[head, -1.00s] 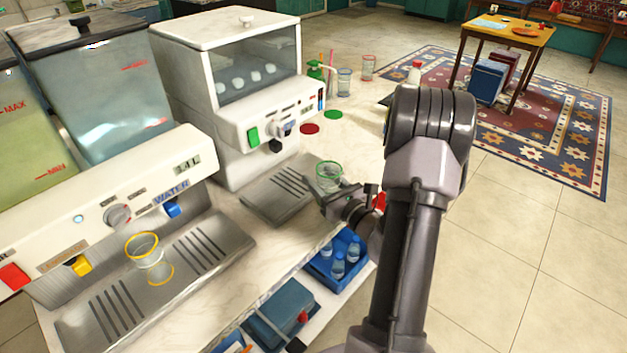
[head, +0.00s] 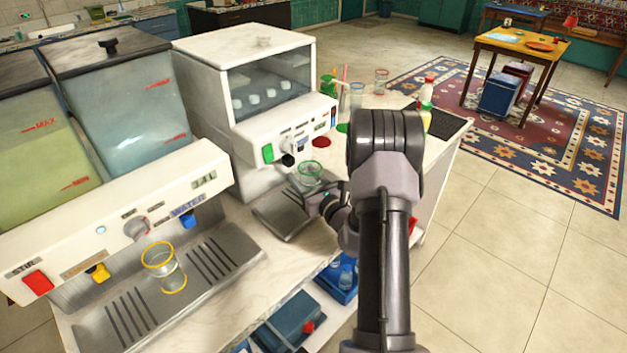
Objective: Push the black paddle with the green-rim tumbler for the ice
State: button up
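The green-rim tumbler (head: 311,176) is clear and roughly upright, in front of the white ice machine (head: 272,135) at the outer end of its drip tray. My gripper (head: 322,191) is at the tumbler's near right side and appears shut on it; the fingers are partly hidden by the arm and hard to make out. The black paddle (head: 289,160) sits under the machine's front panel, a little left of and above the tumbler's rim. A small gap shows between tumbler and paddle in the picture.
A yellow-rim tumbler (head: 163,268) stands on the water dispenser's drip tray (head: 128,318) at left. Green button (head: 267,153) is left of the paddle. A blue crate (head: 338,282) is below.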

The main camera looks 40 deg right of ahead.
jog(key=shift+w+a, duration=0.1)
jog(key=shift+w, duration=1.55)
jog(key=shift+w+p, duration=0.2)
jog(key=shift+p, duration=0.1)
jog(key=shift+w, duration=0.75)
jog(key=shift+s+b, duration=0.35)
jog(key=shift+s, duration=2.2)
jog(key=s+b, duration=0.1)
jog(key=s, duration=0.2)
jog(key=s+b, duration=0.1)
jog(key=s, duration=0.2)
jog(key=s+d, duration=0.1)
jog(key=s, duration=0.3)
jog(key=shift+b, duration=0.4)
